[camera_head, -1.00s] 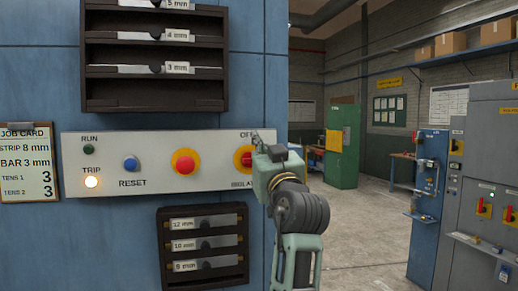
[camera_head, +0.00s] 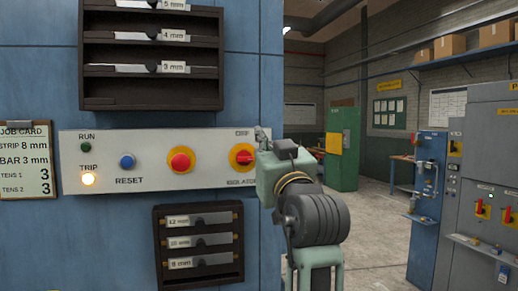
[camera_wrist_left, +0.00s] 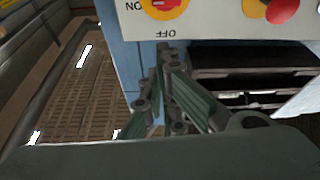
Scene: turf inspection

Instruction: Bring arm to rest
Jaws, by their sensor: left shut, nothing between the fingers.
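My left gripper (camera_head: 262,136) is shut and empty, just right of the isolator (camera_head: 242,157) at the right end of the white control panel (camera_head: 218,174). The isolator is a red knob on a yellow plate and now shows almost whole. In the left wrist view my left gripper's closed fingers (camera_wrist_left: 166,62) point up toward the panel's edge (camera_wrist_left: 225,28), beside the upside-down OFF label. The isolator's red knob (camera_wrist_left: 165,4) is cut off at the top there. I cannot tell whether the fingertips touch the panel. My right gripper is not in view.
The panel carries a dark RUN lamp (camera_head: 86,147), a lit TRIP lamp (camera_head: 88,180), a blue RESET button (camera_head: 127,161) and a red stop button (camera_head: 180,161). Dark racks (camera_head: 157,223) sit above and below. Open floor (camera_head: 375,225) lies right, before grey cabinets (camera_head: 490,150).

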